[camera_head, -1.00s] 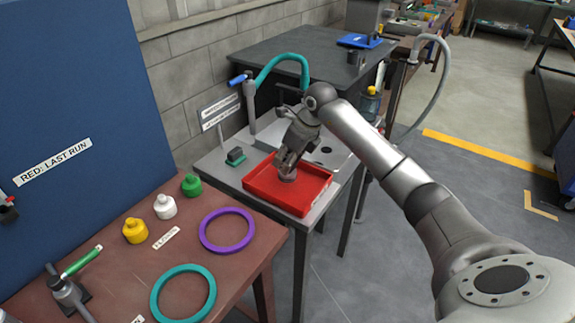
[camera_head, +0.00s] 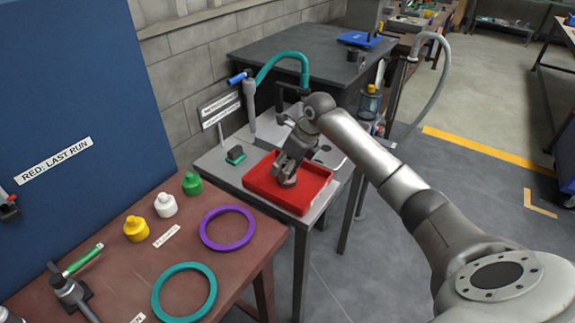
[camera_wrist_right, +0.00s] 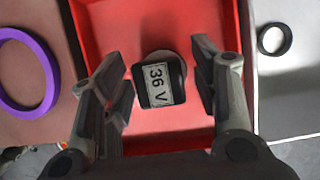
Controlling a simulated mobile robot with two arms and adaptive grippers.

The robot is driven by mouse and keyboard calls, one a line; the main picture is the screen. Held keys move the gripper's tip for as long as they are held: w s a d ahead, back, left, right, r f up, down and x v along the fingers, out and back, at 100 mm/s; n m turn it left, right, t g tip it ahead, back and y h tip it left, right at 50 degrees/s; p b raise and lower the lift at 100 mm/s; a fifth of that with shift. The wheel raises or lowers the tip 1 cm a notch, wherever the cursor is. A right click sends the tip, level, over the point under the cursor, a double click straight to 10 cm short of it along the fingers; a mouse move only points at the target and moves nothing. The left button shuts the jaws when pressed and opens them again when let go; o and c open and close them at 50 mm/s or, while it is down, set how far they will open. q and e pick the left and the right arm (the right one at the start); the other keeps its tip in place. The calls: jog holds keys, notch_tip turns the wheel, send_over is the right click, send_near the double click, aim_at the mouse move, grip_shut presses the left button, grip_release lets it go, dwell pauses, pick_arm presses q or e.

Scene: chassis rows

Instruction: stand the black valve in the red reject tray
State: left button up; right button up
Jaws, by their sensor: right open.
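The red tray (camera_head: 318,197) sits on the grey bench beyond the brown table. A black block-topped piece marked "36 V" (camera_wrist_right: 158,82), seemingly the black valve, is inside the tray, with a round greyish base partly showing behind it in the right wrist view. It appears to stand upright on the tray floor, its label facing the camera. My right gripper (camera_wrist_right: 160,88) is open, one finger on each side of the piece, with gaps visible. In the head view my right gripper (camera_head: 288,172) hides most of it. My left gripper is not in view.
A teal hose (camera_head: 280,62) and tap stand behind the tray. A green-topped block (camera_head: 235,155) lies left of it. The brown table holds a purple ring (camera_head: 228,211), a teal ring (camera_head: 212,288), and yellow, white and green bottle-like pieces. The wrist view shows a black ring (camera_wrist_right: 274,40) right of the tray.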

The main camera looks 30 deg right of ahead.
jog(key=v, duration=1.2)
jog(key=shift+b, duration=0.45)
jog(key=shift+a, duration=0.15)
